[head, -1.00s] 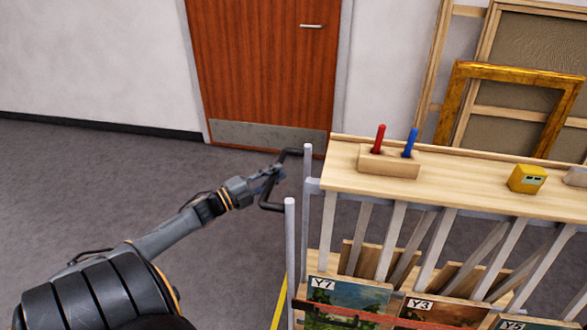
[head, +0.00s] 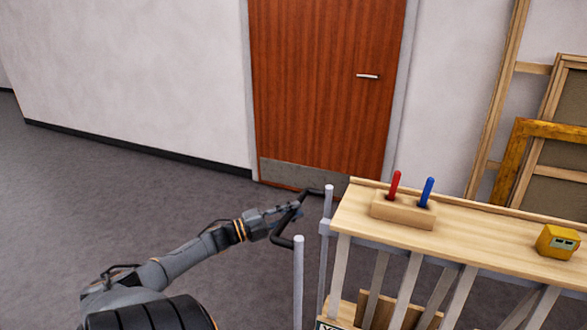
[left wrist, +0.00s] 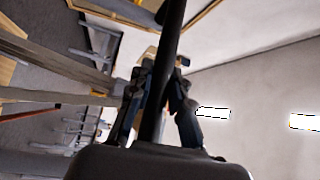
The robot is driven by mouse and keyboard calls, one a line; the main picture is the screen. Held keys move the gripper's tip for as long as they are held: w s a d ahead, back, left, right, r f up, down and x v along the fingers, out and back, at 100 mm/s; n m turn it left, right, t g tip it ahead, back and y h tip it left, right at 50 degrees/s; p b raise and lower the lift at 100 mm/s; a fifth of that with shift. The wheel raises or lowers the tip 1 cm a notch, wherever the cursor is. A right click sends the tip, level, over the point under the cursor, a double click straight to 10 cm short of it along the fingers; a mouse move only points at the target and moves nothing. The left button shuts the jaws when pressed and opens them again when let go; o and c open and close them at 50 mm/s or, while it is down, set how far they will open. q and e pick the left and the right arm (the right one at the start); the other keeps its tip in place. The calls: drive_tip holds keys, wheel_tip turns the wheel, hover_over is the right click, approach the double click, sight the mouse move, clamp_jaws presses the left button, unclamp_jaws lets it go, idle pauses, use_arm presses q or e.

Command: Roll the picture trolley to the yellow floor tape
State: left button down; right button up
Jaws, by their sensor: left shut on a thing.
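The picture trolley (head: 480,247) fills the lower right of the head view. It has a pale wooden top and grey slanted bars, with a dark bent push handle (head: 284,241) between two grey posts at its left end. My left gripper (head: 284,214) is shut on this handle. The left wrist view shows its fingers (left wrist: 160,108) on both sides of the dark handle bar (left wrist: 172,45). A label corner shows at the bottom edge, but the pictures are nearly all cut off. The yellow floor tape is not visible now. My right gripper is out of view.
A wooden holder (head: 404,211) with a red and a blue tool and a yellow device (head: 558,242) sit on the trolley top. A brown door (head: 320,95) and leaning frames (head: 520,165) stand behind. Grey floor (head: 110,205) at left is clear.

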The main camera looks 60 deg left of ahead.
use_arm(q)
drive_tip(key=c, duration=1.2)
unclamp_jaws()
drive_tip(key=v, duration=1.2)
drive_tip(key=shift+f, duration=0.1)
